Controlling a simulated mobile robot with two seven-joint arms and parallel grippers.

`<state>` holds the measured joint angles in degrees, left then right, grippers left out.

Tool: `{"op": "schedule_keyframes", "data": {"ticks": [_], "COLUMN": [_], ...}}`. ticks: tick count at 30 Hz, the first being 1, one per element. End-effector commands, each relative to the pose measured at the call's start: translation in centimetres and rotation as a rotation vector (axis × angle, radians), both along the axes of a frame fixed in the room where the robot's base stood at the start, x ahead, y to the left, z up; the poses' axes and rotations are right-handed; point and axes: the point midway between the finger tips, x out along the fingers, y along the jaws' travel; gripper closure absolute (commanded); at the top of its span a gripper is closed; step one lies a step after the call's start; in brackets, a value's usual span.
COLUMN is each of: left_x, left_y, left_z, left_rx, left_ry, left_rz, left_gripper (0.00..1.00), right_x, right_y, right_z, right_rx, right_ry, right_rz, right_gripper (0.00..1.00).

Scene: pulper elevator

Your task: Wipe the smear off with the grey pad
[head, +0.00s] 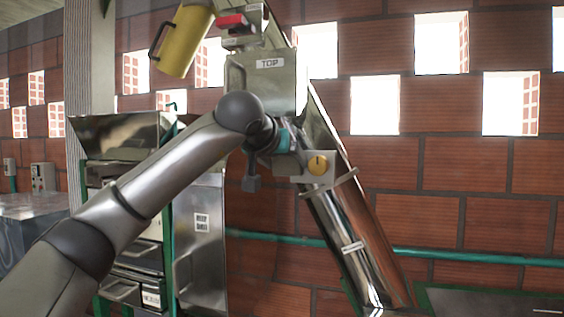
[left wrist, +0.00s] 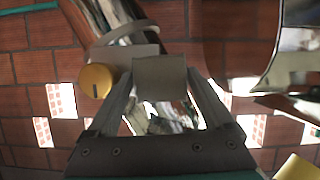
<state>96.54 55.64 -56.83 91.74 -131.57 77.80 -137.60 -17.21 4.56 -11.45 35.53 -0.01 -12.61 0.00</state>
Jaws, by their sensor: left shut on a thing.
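My left gripper (left wrist: 161,92) is shut on the grey pad (left wrist: 160,72), which sits between its fingertips in the left wrist view. In the head view, my left arm comes in from the lower left and the teal body of the left gripper (head: 284,140) is in front of the inclined metal elevator, just below the box marked TOP (head: 270,80). The pad is not clear in the head view. I cannot make out the smear in either view, nor whether the pad touches a surface. My right gripper is not in view.
A yellow knob on a grey plate (head: 318,164) sits close to the gripper; the knob also shows in the left wrist view (left wrist: 95,80). The shiny inclined tube (head: 345,235) runs down to the right. A yellow bucket (head: 182,42) is above. A metal hopper (head: 120,135) stands left.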

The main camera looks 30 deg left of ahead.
Motion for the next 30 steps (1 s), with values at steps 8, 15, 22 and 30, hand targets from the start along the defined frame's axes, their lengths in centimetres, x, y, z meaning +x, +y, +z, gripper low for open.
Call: {"op": "schedule_keyframes", "data": {"ticks": [8, 15, 22, 30], "left_x": [0.1, 0.3, 0.3, 0.2], "left_y": [-0.1, 0.0, 0.0, 0.0], "left_z": [-0.4, -1.9, -1.9, -0.1], "left_rx": [0.001, 0.000, 0.000, 0.000], "left_ry": [0.000, 0.001, 0.001, -0.003], "left_rz": [0.000, 0.001, 0.001, 0.001], "left_gripper": [0.58, 0.58, 0.58, 0.58], "right_x": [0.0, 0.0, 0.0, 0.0], "right_y": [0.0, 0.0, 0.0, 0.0], "right_z": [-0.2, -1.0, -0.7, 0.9], "right_rx": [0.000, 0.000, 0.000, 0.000], "right_ry": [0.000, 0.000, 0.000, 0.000], "right_rz": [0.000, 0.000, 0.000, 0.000], "right_gripper": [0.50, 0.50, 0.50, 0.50]}}
